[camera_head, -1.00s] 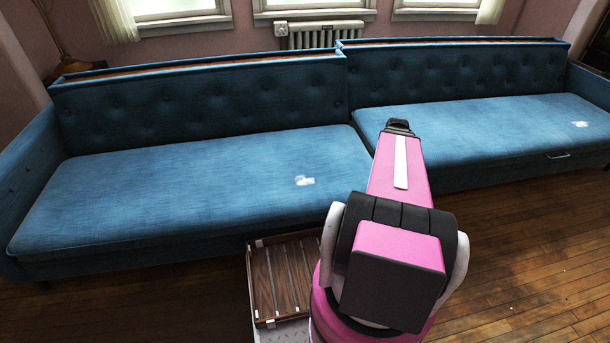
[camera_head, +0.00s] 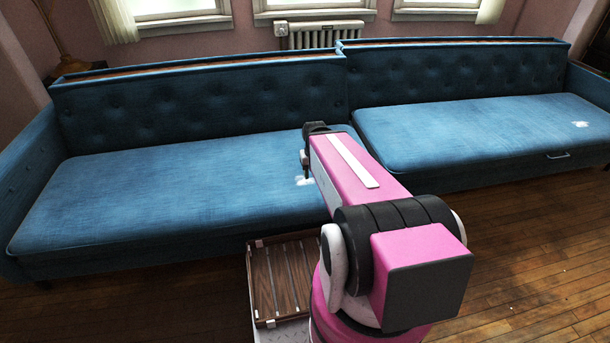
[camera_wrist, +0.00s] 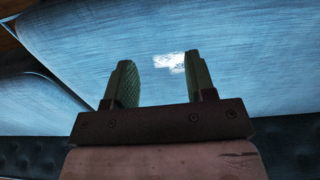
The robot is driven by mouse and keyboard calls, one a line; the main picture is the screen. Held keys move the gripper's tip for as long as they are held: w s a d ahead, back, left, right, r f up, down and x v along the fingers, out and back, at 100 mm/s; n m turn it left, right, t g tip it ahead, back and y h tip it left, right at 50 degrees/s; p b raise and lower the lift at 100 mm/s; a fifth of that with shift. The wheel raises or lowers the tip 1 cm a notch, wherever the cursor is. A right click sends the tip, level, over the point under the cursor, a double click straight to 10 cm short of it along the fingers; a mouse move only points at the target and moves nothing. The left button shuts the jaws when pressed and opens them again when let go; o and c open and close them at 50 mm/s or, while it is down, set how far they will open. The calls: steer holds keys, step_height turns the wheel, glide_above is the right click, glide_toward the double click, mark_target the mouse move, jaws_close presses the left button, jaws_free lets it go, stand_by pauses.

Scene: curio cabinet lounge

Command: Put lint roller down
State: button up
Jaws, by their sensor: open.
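I cannot make out a lint roller in either view. My gripper (camera_wrist: 159,62) is open in the wrist view, with two dark textured fingers apart and nothing held between them. Beyond the fingers, a small white patch (camera_wrist: 172,61) lies on the blue seat. In the head view, the white patch (camera_head: 303,181) is on the left seat of the blue sofa (camera_head: 150,195), partly hidden by my arm's end. I cannot tell whether it is lint or an object. My gripper's fingers are mostly hidden there behind my pink arm.
A second white patch (camera_head: 580,125) lies on the right seat. A wooden slatted tray (camera_head: 262,285) sits low beside my arm, in front of the sofa. The left seat is otherwise clear. A radiator (camera_head: 325,36) stands behind the sofa, and wooden floor (camera_head: 530,260) is open at right.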

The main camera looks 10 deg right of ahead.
steer(key=shift+s+a, duration=0.2)
steer(key=shift+a, duration=0.7)
steer(key=shift+s+a, duration=0.15)
steer(key=shift+a, duration=0.75)
